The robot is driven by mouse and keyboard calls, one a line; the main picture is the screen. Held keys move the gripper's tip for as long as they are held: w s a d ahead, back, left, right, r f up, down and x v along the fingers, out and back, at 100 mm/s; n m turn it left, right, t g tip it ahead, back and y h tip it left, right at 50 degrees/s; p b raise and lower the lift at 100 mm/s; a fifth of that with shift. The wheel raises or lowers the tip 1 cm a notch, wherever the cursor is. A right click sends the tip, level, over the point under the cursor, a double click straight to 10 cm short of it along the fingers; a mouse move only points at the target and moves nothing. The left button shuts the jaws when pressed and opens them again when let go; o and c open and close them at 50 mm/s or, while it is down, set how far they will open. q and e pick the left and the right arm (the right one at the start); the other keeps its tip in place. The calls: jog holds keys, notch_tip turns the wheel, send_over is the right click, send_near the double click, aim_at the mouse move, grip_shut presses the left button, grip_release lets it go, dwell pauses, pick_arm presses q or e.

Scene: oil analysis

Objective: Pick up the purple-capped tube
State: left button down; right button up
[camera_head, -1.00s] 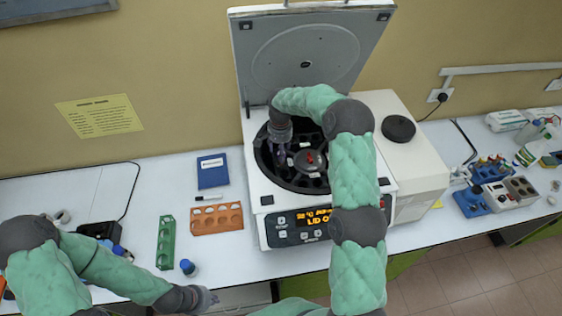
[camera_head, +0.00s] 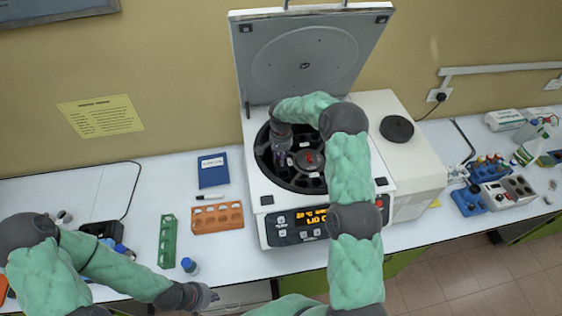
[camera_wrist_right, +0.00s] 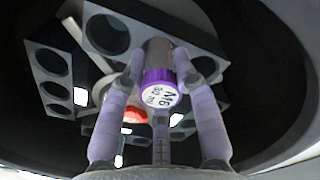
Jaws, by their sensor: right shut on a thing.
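The purple-capped tube (camera_wrist_right: 158,82) shows in the right wrist view, its white cap top with black lettering facing the camera. My right gripper (camera_wrist_right: 160,100) is shut around it, with fingers on both sides and one below the cap. The tube's far end is hidden, so I cannot tell how much of it is inside a holder. In the head view my right gripper (camera_head: 282,152) reaches down into the left part of the open centrifuge (camera_head: 255,195). My left gripper (camera_head: 208,297) hangs at the table's front edge, away from the tube; its finger opening is too small to judge.
Grey rotor holders (camera_wrist_right: 52,65) with round holes surround the gripper inside the dark bowl. The raised lid (camera_head: 300,60) stands behind my right arm. A green rack (camera_head: 167,240), an orange rack (camera_head: 217,218) and a blue-capped bottle (camera_head: 189,266) are on the left.

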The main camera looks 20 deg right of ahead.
notch_tip(320, 180, up, 10)
jog(key=shift+r+b, duration=0.1)
jog(key=shift+b, duration=1.15)
